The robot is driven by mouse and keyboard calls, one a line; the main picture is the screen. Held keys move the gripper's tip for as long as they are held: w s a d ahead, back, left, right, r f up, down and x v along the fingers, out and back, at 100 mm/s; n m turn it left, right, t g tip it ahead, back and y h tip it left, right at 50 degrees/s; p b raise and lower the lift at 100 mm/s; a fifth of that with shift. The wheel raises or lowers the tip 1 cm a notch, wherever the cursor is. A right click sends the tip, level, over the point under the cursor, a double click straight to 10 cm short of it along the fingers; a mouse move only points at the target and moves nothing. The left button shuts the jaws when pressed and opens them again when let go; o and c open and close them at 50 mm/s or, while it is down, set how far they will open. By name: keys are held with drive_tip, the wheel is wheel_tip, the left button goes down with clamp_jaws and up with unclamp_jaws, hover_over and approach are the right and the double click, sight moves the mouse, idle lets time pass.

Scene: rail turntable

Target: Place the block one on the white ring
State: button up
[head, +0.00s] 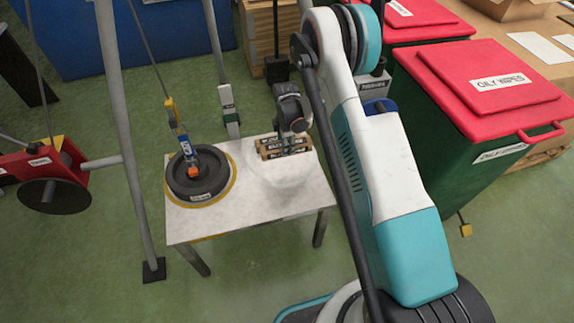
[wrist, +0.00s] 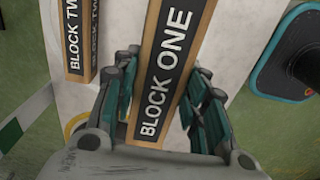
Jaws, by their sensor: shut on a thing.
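Block one (wrist: 165,75), a long wooden block with a black face and white lettering, lies between the fingers of my gripper (wrist: 165,110) in the wrist view. My gripper is shut on it. In the head view my gripper (head: 291,125) points down over the white table (head: 240,219), where wooden blocks with dark labels (head: 284,147) show below it. Block two (wrist: 83,40) lies beside block one, apart from it, in the wrist view. A faint pale round patch (head: 282,178) on the tabletop may be the white ring; its outline is unclear.
A black disc (head: 185,187) edged by a yellow ring sits on the table's left, with a hanging strap and hook (head: 183,143) over it. Grey frame legs (head: 122,130) stand left. Green bins with red lids (head: 490,80) stand right. The table's front right is clear.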

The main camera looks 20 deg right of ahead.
wheel_tip(320, 180, down, 12)
drive_tip(key=b, duration=0.3)
drive_tip(key=shift+r+b, duration=0.2)
drive_tip(key=shift+b, duration=0.1)
drive_tip(key=shift+f, duration=0.1)
drive_tip(key=o, duration=1.3)
